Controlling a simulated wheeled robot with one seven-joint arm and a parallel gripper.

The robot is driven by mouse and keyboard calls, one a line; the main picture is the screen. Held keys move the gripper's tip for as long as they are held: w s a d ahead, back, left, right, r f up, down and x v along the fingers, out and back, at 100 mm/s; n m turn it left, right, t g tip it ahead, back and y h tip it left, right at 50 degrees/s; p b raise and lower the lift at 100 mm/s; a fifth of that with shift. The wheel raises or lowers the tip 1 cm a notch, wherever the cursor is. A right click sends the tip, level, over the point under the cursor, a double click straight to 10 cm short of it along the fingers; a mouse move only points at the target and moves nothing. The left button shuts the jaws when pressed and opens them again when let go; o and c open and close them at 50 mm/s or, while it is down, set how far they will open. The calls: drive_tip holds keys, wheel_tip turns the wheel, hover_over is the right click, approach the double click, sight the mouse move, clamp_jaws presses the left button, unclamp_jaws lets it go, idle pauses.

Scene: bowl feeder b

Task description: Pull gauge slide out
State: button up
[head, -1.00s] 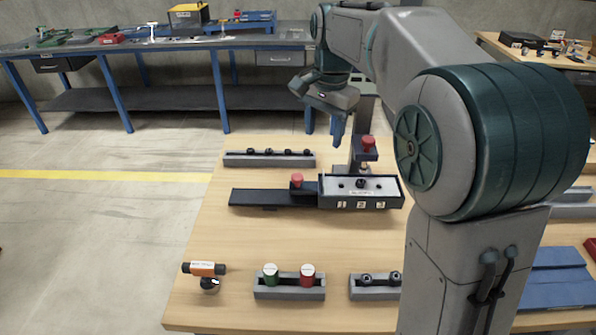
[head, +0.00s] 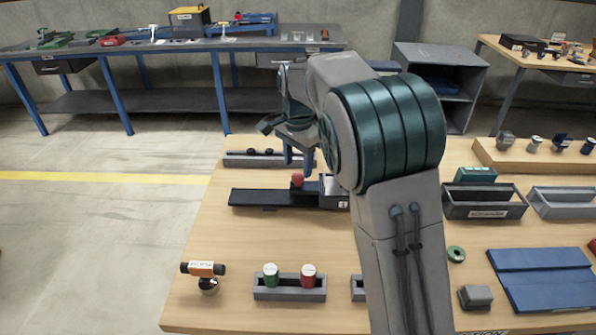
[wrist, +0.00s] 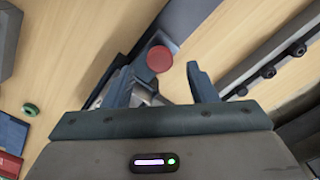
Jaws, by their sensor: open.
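My arm hides most of the housing. My gripper (head: 298,160) is open, pointing down just above the red knob. In the wrist view, the red knob (wrist: 160,58) shows between and just beyond the open fingertips of my gripper (wrist: 158,78). I cannot tell whether the fingers touch it. Nothing is held.
A grey rail with black knobs (head: 240,160) lies behind the slide. An orange-and-black tool (head: 203,269) and a grey holder with green and red capped pieces (head: 290,293) stand in front. Bare wood lies between them. Dark and grey bins (head: 483,205) stand at right.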

sight(298, 176)
drive_tip(key=shift+f, duration=1.65)
